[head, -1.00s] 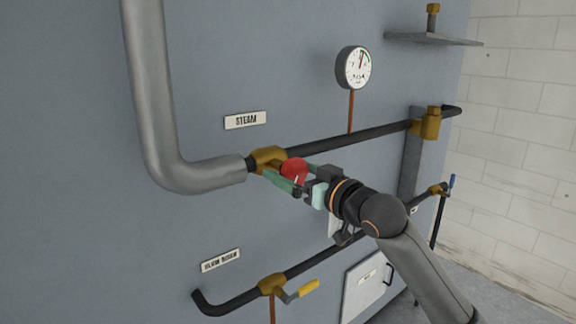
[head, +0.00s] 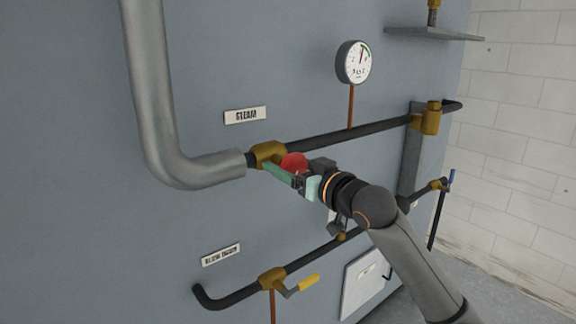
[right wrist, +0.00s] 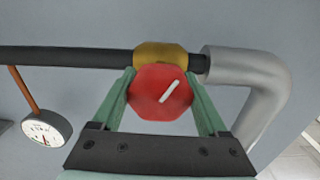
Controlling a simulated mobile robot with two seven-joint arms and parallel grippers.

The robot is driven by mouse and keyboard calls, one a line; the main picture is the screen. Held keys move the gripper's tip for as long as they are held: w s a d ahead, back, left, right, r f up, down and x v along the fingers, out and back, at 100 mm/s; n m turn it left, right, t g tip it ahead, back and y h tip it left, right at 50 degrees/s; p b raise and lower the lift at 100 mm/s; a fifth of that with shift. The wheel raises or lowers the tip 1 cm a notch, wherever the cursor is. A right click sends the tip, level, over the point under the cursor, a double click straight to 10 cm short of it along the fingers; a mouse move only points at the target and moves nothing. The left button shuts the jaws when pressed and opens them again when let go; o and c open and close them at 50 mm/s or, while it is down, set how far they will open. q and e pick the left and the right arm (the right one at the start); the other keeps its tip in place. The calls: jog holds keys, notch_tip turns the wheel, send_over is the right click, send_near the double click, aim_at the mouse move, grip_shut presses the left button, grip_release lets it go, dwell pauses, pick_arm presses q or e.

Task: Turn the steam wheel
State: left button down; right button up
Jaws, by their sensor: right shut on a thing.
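The steam wheel (head: 294,162) is a red knob on a brass valve body (head: 268,153) in the dark pipe, below the STEAM label (head: 245,115). In the right wrist view the red wheel (right wrist: 162,92) is eight-sided, with a white mark slanting up to the right. My right gripper (head: 284,172) has its green fingers on either side of the wheel and is shut on it. In the right wrist view the fingers (right wrist: 161,98) flank the wheel left and right, and the brass body (right wrist: 160,55) shows behind. My left gripper is not in view.
A round gauge (head: 354,62) stands above the pipe on a copper stem. A thick grey pipe (head: 153,110) bends in from the left. A lower pipe carries a yellow-handled valve (head: 308,286). A shelf (head: 435,34) juts out at upper right.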

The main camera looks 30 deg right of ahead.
jog(key=c, duration=0.3)
jog(key=shift+r+n+p, duration=0.15)
jog(key=shift+n+p, duration=0.5)
jog(key=shift+n, duration=0.85)
jog(key=o, duration=1.2)
jog(key=shift+o, duration=0.2)
jog(key=shift+s+f, duration=0.1)
jog(key=shift+f, duration=0.1)
